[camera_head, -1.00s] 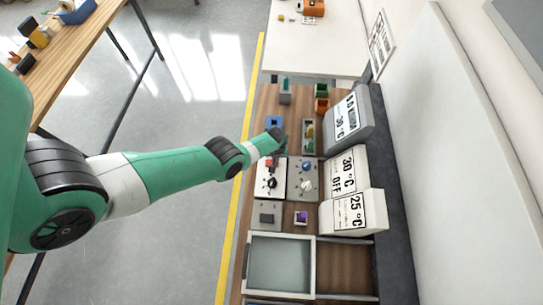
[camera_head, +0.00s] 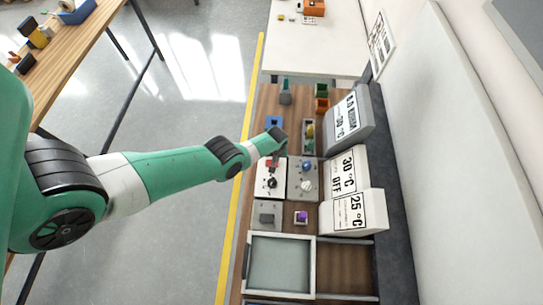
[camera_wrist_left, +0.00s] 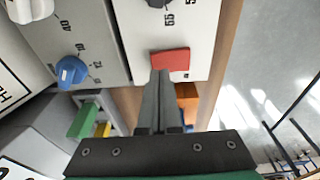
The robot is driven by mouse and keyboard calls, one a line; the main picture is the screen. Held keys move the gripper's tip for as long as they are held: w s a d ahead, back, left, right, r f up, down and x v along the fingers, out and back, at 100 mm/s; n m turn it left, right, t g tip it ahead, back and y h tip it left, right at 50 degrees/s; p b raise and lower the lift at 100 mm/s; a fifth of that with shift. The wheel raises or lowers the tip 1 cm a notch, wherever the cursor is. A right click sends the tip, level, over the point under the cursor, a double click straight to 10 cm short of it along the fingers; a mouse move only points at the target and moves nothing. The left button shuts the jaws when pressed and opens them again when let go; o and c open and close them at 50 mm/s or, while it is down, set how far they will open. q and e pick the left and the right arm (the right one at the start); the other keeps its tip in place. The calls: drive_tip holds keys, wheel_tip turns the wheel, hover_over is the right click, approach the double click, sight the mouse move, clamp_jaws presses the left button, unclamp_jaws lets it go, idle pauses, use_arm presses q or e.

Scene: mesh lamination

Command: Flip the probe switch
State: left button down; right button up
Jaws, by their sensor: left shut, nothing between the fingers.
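A red switch (camera_wrist_left: 169,60) sits at the end of a light control panel (camera_wrist_left: 200,35) that also carries a black knob. In the head view the red switch (camera_head: 271,163) is partly covered by my arm. My left gripper (camera_wrist_left: 159,74) is shut and empty. Its fingertips are right at the near edge of the red switch in the wrist view; I cannot tell whether they touch it. In the head view my left gripper (camera_head: 277,150) is over the panel's far end, its fingers mostly hidden. My right gripper is not in view.
Beside it is a grey panel with a blue knob (camera_wrist_left: 71,71). Display boxes (camera_head: 344,170) stand along the right. A glass-topped frame (camera_head: 280,235) lies nearer. A green block (camera_wrist_left: 84,121) and an orange block (camera_wrist_left: 187,96) lie close to the fingers.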

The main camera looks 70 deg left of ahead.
use_arm(q)
drive_tip(key=shift+f+b, duration=0.85)
drive_tip(key=shift+f, duration=0.05)
drive_tip(key=shift+r, duration=0.1)
wheel_tip(320, 180, up, 7)
drive_tip(key=p, duration=0.7)
idle(0.4)
